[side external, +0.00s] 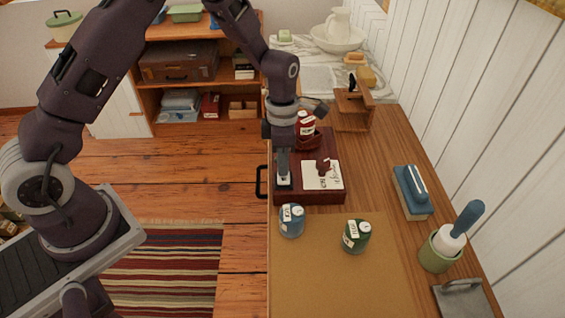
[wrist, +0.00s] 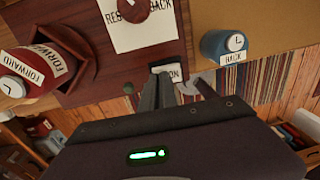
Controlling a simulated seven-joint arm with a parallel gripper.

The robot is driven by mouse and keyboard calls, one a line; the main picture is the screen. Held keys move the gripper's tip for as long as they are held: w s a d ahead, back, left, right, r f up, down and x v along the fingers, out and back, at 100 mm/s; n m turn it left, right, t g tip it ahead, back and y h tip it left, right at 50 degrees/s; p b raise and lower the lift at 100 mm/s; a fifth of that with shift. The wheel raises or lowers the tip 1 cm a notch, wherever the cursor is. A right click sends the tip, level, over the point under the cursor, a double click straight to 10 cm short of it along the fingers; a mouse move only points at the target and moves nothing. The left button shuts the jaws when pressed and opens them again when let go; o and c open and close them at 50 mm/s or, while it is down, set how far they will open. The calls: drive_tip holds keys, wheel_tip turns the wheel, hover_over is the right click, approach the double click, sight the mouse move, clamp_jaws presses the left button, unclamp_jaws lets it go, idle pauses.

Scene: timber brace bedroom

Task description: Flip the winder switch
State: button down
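The winder is a dark red wooden box (side external: 309,197) on the table, with a red knob (side external: 323,166) on a white printed card (side external: 334,181). Near its left edge is a small pale switch plate (side external: 283,182); in the wrist view the plate reads "ON" (wrist: 174,74). My gripper (side external: 283,158) points down over the switch, with its fingertips (wrist: 176,84) very close to the plate. The fingers partly cover the switch, so its lever and any contact are unclear. I cannot tell the finger gap. Nothing is visibly held.
A red bottle labelled FORWARD (wrist: 45,65) stands in a holder on the box. A blue brush (side external: 410,189) and a green pot (side external: 438,252) are at right. The tan mat (side external: 330,290) has free room.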

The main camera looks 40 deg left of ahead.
drive_tip(key=shift+s+d+f, duration=0.1)
drive_tip(key=shift+s+f, duration=0.15)
drive_tip(key=shift+f, duration=0.05)
drive_tip(key=shift+s+d+r, duration=0.15)
drive_tip(key=shift+s+d, duration=0.45)
drive_tip(key=shift+d, duration=0.05)
wheel_tip(320, 180, up, 14)
drive_tip(key=w+a, duration=0.1)
drive_tip(key=shift+w+r, duration=0.15)
drive_tip(key=shift+r, duration=0.05)
